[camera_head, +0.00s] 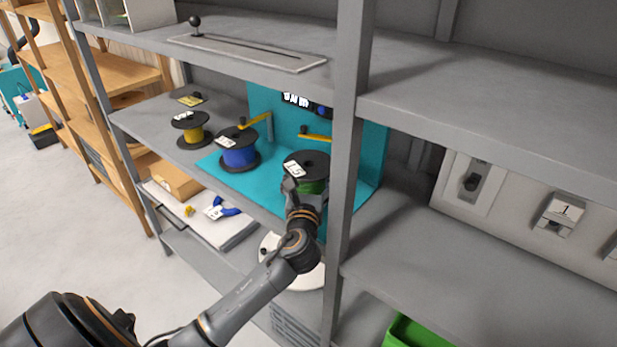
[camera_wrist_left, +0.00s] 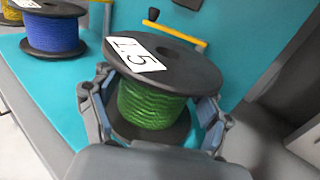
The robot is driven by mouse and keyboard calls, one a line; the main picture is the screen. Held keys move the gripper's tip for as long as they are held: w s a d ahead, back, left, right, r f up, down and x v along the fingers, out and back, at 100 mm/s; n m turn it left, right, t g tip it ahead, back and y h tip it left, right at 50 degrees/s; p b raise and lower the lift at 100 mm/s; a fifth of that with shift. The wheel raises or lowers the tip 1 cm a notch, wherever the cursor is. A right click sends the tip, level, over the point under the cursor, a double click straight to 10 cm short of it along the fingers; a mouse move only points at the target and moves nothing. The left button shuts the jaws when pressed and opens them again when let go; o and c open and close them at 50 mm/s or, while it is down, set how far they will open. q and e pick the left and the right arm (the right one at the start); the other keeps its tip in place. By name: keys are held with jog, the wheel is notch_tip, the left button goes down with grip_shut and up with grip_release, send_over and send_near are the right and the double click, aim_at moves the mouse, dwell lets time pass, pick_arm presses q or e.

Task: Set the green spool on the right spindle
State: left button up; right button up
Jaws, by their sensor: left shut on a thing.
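The green spool (camera_head: 312,187) has black flanges and a white label reading 1.5. It is upright over the right part of the teal stand (camera_head: 262,185). In the left wrist view the green spool (camera_wrist_left: 150,104) sits between the two fingers of my left gripper (camera_wrist_left: 152,118), which is shut on its green winding. In the head view my left gripper (camera_head: 304,198) reaches it from the front. The right spindle is hidden by the spool; I cannot tell whether the spool is around it. A yellow arm (camera_head: 316,137) is behind the spool. My right gripper is not in view.
A blue spool (camera_head: 239,154) stands on the stand's left part, with another yellow arm (camera_head: 256,121) behind it. A yellow spool (camera_head: 194,134) is farther left on the shelf. A grey rack post (camera_head: 347,150) rises close right of the green spool. A shelf board (camera_head: 250,68) runs above.

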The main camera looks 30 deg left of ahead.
pick_arm(q)
jog(key=shift+f+b, duration=0.5)
jog(key=shift+f, duration=0.3)
jog(key=o, duration=1.8)
jog(key=shift+f, duration=0.2)
jog(key=shift+s+d+r, duration=0.1)
jog(key=shift+s, duration=0.05)
